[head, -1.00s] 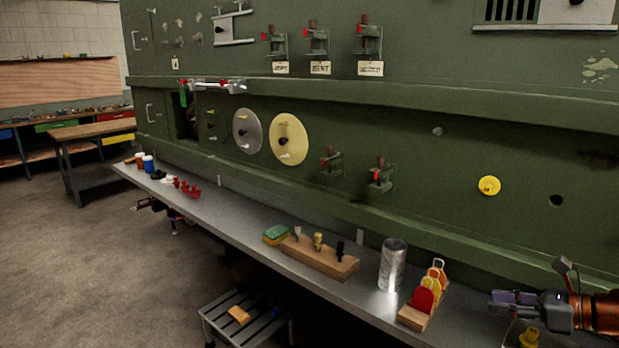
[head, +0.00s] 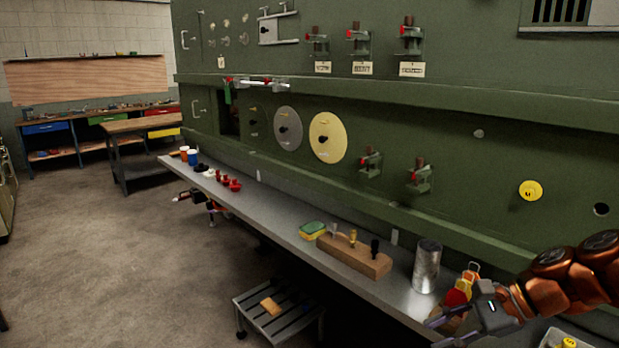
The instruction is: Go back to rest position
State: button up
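My gripper (head: 436,333) is at the lower right, at the end of my copper-coloured arm. It is over the near edge of the shelf, in front of the wooden holder with red and yellow tags, and hides part of it. Its two dark fingers point left and appear spread apart, with nothing seen between them. The lower finger is close to the bottom of the picture.
A long grey shelf (head: 280,218) runs along the green fuselage wall (head: 480,195). On it stand a metal cylinder (head: 426,267), a wooden block with pegs (head: 354,258) and a sponge (head: 312,230). A step stool (head: 278,312) stands below. The floor at left is clear.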

jog(key=s+a+f+n+g+h, duration=0.3)
jog(key=s+a+n+g+h, duration=0.15)
jog(key=s+a+n, duration=0.6)
jog(key=s+d+f+n+h, duration=0.2)
jog(key=s, duration=0.4)
jog(key=s+d+f+n+h, duration=0.1)
jog(key=s+d+n+h, duration=0.1)
jog(key=s, duration=0.4)
jog(key=shift+d+f+n+h, duration=0.2)
jog(key=shift+f+n+h, duration=0.15)
jog(key=shift+n+h, duration=0.15)
